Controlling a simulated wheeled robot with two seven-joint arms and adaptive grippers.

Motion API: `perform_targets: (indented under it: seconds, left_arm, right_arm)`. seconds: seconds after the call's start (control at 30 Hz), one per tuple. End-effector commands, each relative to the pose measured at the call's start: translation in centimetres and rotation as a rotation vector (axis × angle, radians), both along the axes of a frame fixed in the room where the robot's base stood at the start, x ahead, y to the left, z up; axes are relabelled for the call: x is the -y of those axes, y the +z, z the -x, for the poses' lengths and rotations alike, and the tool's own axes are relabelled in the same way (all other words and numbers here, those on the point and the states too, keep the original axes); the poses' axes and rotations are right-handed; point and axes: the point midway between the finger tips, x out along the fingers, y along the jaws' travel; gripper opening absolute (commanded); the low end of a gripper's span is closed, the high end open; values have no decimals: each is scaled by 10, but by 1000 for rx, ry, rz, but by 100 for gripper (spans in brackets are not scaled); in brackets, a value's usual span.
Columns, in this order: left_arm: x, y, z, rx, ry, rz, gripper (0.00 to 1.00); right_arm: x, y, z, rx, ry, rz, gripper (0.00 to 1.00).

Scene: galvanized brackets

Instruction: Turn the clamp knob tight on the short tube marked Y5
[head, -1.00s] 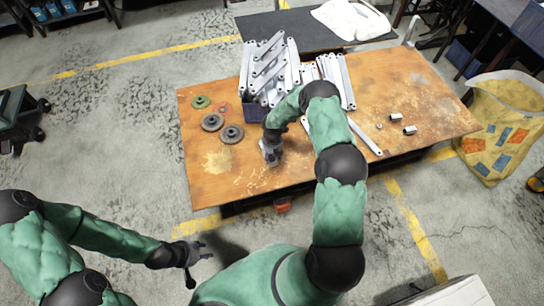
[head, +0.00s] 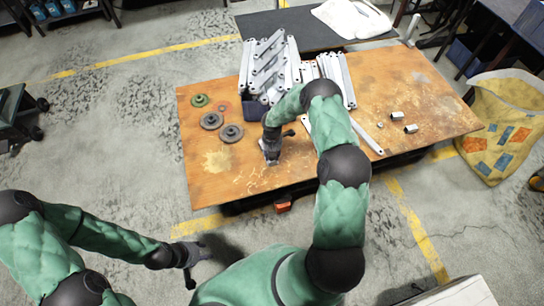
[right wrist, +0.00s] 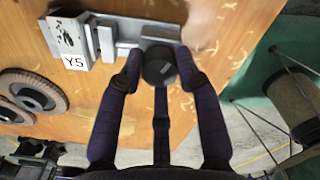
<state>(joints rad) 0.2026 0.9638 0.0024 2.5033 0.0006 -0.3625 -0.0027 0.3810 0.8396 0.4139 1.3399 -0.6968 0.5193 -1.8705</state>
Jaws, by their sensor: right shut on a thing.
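In the right wrist view a pale metal tube (right wrist: 68,40) with a white label (right wrist: 74,62) marked Y5 lies at the upper left of the wooden table. A grey metal clamp (right wrist: 125,40) adjoins it on the right. The dark round clamp knob (right wrist: 160,66) sits at the clamp's near side. My right gripper (right wrist: 158,72) is shut on this knob, with its fingers around it. In the head view my right gripper (head: 271,158) is low over the table's near part, and the tube there is mostly hidden. My left gripper (head: 203,252) is open and empty, off the table.
Round gear-like parts (head: 231,133) lie on the table's left. A dark blue bin (head: 255,107) of metal brackets (head: 268,65) stands at the back, with long bars beside it. Small metal pieces (head: 397,115) lie on the right. The table's front left is clear.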

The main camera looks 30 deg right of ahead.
Motion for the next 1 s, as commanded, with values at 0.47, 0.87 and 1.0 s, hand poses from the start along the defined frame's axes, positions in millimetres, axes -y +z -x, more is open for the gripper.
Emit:
perform_targets:
  seconds: [0.47,0.87,1.0]
  left_arm:
    - [0,-26,0,0,0,0,40]
    - [0,-26,0,0,0,0,40]
    - [0,-26,0,0,0,0,40]
  right_arm:
    - [0,-2,0,1,-576,-1,2]
    - [-1,-1,0,0,-1044,-1,2]
    - [-1,-1,0,0,-1078,-1,51]
